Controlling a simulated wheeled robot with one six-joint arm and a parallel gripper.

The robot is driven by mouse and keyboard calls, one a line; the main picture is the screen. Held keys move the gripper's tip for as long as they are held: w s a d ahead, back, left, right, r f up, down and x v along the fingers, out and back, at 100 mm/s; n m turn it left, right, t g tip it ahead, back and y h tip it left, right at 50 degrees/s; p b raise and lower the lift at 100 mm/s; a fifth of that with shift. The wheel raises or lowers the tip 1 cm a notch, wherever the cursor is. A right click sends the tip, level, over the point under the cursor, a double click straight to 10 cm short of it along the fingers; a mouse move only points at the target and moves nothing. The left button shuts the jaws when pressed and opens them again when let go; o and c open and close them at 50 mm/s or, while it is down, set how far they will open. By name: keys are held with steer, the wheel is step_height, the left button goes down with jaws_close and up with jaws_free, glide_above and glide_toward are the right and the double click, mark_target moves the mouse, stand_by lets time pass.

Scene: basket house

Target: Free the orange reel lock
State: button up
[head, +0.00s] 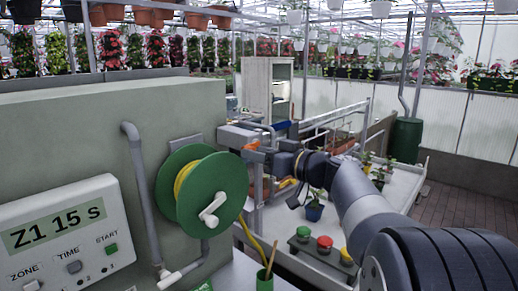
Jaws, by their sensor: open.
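A green hose reel (168,187) with a yellow hose wound inside stands against the grey-green wall panel, its white crank handle (212,209) facing me. Small orange parts (251,146) show just right of the reel's upper rim, close by my gripper; I cannot tell for sure whether they are the reel lock or part of the gripper. My gripper (240,142) is open beside the reel's upper right edge and points left. Its fingertips are small and partly overlap the reel's surroundings. I cannot tell whether it touches anything, and I see nothing held in it.
A white controller (65,235) reading "Z1 15 S" and a grey pipe (140,190) are left of the reel. A green cup (264,281) stands below it.

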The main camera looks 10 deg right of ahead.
steer(key=shift+a, duration=0.1)
steer(key=shift+c, duration=0.3)
jaws_close()
steer(key=shift+b, duration=0.3)
steer(key=w+d+r+m, duration=0.1)
steer(key=d+r+m, duration=0.1)
steer(key=m, duration=0.7)
steer(key=w+d+r+m+t, duration=0.1)
steer(key=w+d+r+m, duration=0.1)
steer(key=m, duration=0.7)
steer(key=shift+r+m+b, duration=0.3)
steer(key=shift+r, duration=0.15)
steer(key=shift+d, duration=0.15)
